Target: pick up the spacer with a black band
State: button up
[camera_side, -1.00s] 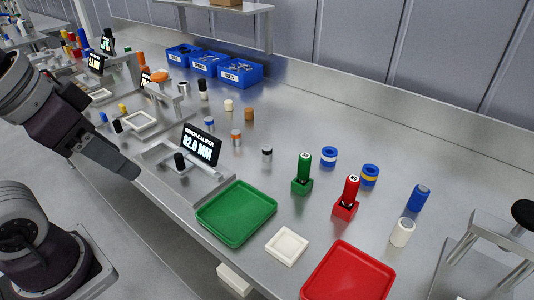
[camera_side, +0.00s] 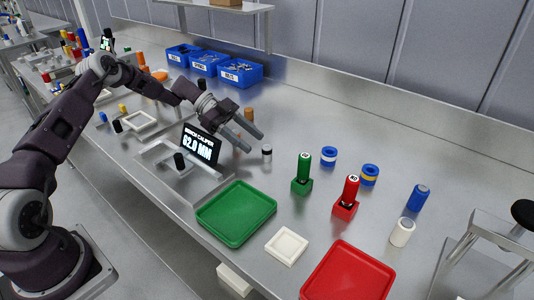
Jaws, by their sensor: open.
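A small pale spacer with a black band (camera_side: 267,152) stands upright on the steel bench, right of the caliper display. My gripper (camera_side: 255,143) is open and empty, reaching in from the left above the bench. Its two fingertips point towards the banded spacer, just up and left of it in the picture, and appear apart from it. The gripper hides some of the small cylinders behind it.
The bench caliper display (camera_side: 200,144) reads 62.0 MM. A green tray (camera_side: 236,214), white dish (camera_side: 286,246) and red tray (camera_side: 348,274) lie in front. Green (camera_side: 303,172) and red (camera_side: 347,197) gauges stand right of the spacer. Blue rings (camera_side: 329,156) stand beyond them.

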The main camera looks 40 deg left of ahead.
aim_at(267, 152)
jog(key=x, duration=0.6)
jog(key=shift+w+d+f, duration=0.15)
jog(key=shift+w, duration=0.05)
grip_shut()
